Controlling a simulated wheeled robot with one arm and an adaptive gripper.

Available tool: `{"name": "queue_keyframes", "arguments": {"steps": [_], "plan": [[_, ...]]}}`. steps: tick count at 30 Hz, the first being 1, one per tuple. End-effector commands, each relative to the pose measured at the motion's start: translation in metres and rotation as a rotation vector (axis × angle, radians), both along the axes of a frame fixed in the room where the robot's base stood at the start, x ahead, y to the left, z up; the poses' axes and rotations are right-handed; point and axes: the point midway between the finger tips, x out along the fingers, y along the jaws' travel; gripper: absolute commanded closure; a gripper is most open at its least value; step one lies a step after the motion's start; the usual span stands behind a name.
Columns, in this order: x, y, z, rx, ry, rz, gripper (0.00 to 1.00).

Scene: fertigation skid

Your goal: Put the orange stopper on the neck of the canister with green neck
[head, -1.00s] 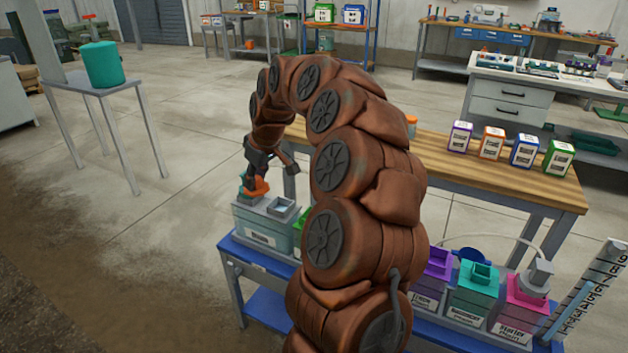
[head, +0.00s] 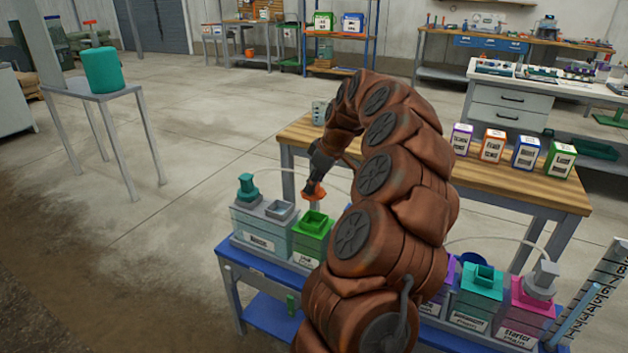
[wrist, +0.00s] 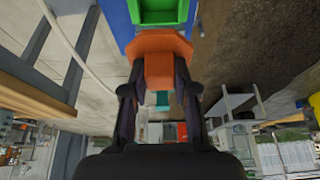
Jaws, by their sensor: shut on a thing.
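My gripper (head: 315,185) is shut on the orange stopper (head: 314,194), which hangs in the air just above and behind the canister with green neck (head: 311,240). In the wrist view the orange stopper (wrist: 160,55) sits between the two fingers, its wide flange facing away from my gripper (wrist: 160,90). The square green neck (wrist: 165,12) shows beyond the stopper at the top of the wrist view, apart from it. The green neck (head: 314,221) is open and uncovered in the head view.
Left of the green canister stands a grey canister (head: 262,228) with a teal stopper (head: 247,187). Purple, teal (head: 478,295) and pink (head: 530,300) canisters stand to the right on the blue bench (head: 255,263). A wooden table (head: 430,160) with labelled boxes is behind.

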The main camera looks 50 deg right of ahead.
Motion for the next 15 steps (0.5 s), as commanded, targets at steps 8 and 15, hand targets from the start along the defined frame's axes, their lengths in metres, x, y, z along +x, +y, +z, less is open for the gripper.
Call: {"name": "queue_keyframes", "arguments": {"steps": [8, 15], "plan": [[0.0, 0.0, -0.024, 0.0, -0.001, -0.001, 0.96], [0.0, 0.0, -0.043, 0.0, 0.0, 0.0, 0.96]]}}
